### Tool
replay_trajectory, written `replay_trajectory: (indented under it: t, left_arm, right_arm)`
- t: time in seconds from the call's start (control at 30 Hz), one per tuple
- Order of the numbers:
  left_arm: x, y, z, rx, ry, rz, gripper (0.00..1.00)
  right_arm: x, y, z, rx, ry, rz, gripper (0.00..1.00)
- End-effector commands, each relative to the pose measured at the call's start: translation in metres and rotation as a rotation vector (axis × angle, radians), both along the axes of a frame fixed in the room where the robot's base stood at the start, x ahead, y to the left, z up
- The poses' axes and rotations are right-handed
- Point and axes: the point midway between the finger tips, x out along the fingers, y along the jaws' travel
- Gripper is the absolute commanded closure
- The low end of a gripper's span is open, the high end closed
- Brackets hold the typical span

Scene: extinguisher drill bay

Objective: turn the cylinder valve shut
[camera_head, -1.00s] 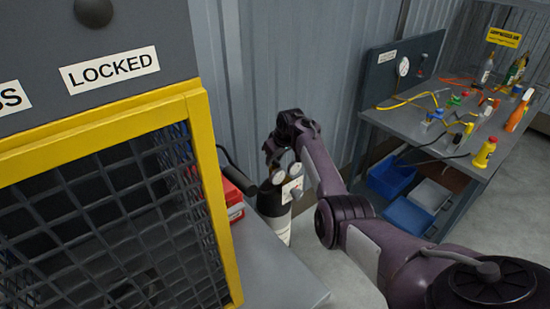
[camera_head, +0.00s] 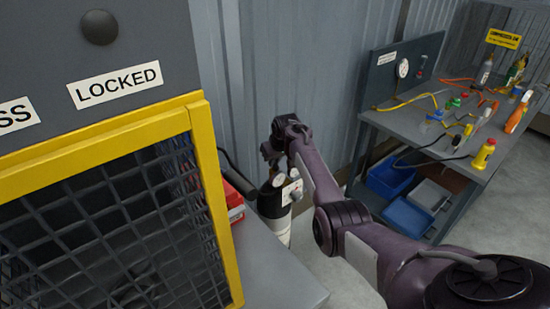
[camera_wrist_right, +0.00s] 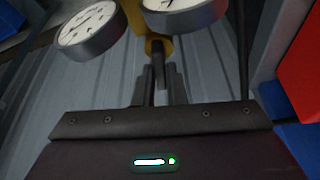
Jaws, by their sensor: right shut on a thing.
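The cylinder (camera_head: 276,229) is dark on top and white below, standing upright on the floor against the corrugated wall. Round white gauges and a white label sit at its top. My right gripper (camera_head: 270,160) is above the cylinder's top, and its fingers are small and partly unclear in the head view. In the right wrist view, the right gripper's narrow fingers (camera_wrist_right: 158,85) are shut on a dark stem of the valve (camera_wrist_right: 158,48), below a brass-coloured fitting. A left gauge (camera_wrist_right: 88,30) and a right gauge (camera_wrist_right: 183,10) flank it. My left gripper is not in view.
A yellow-framed mesh cage (camera_head: 215,200) labelled LOCKED fills the left. A grey surface (camera_head: 275,275) and a red box (camera_head: 231,196) lie close left of the cylinder. A workbench (camera_head: 400,122) with bottles and hoses stands right, blue bins (camera_head: 408,217) beneath it.

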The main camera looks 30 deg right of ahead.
Motion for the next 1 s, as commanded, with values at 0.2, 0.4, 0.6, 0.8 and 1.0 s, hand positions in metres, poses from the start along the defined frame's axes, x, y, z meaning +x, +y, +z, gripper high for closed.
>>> replay_trajectory:
  t: [0.2,0.4,0.6,0.8,1.0]
  left_arm:
    - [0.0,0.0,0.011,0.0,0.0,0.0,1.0]
    - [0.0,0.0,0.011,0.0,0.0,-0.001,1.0]
    - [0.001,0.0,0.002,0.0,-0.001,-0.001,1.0]
    - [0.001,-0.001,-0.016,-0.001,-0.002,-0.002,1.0]
    - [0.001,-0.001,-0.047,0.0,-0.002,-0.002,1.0]
  right_arm:
    - [0.0,0.002,0.002,-0.002,0.0,-0.201,1.0]
    - [0.001,0.003,0.0,0.0,-0.001,-0.392,1.0]
    - [0.002,0.004,-0.001,0.0,-0.002,-0.583,1.0]
    - [0.004,0.004,-0.004,-0.001,-0.002,-0.773,1.0]
    - [0.005,0.005,-0.007,0.0,-0.004,-0.964,1.0]
